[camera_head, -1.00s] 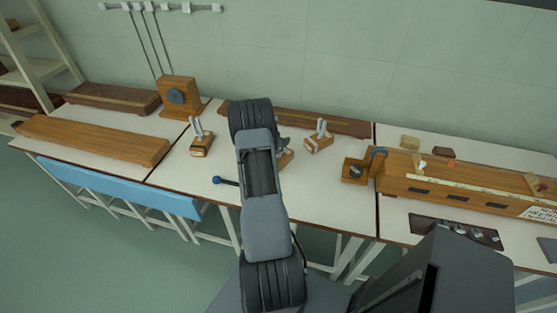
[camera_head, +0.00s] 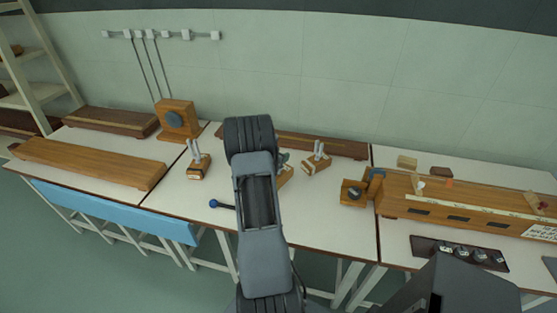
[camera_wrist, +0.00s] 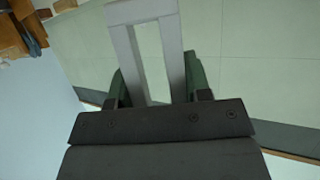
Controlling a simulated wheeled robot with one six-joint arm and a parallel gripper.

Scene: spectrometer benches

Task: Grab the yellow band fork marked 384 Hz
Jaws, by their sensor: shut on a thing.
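My gripper (camera_wrist: 156,82) is shut on a grey metal fork (camera_wrist: 123,45), which stands between its dark green fingers in the wrist view. Two straight bars and a crosspiece of the fork show. No yellow band or 384 Hz mark can be read on it. In the head view my arm hides most of the gripper and the held fork. A wooden block (camera_head: 287,176) partly shows beside the arm. Two other forks stand upright on wooden boxes, one on the left (camera_head: 194,149) and one on the right (camera_head: 319,149). Their markings are too small to read.
A blue-tipped rod (camera_head: 216,204) lies at the bench's front edge. A long wooden instrument (camera_head: 455,212) fills the right bench, and a wooden box with a dark dial (camera_head: 177,120) stands at the left. Bare white benchtop (camera_head: 340,215) lies right of my arm.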

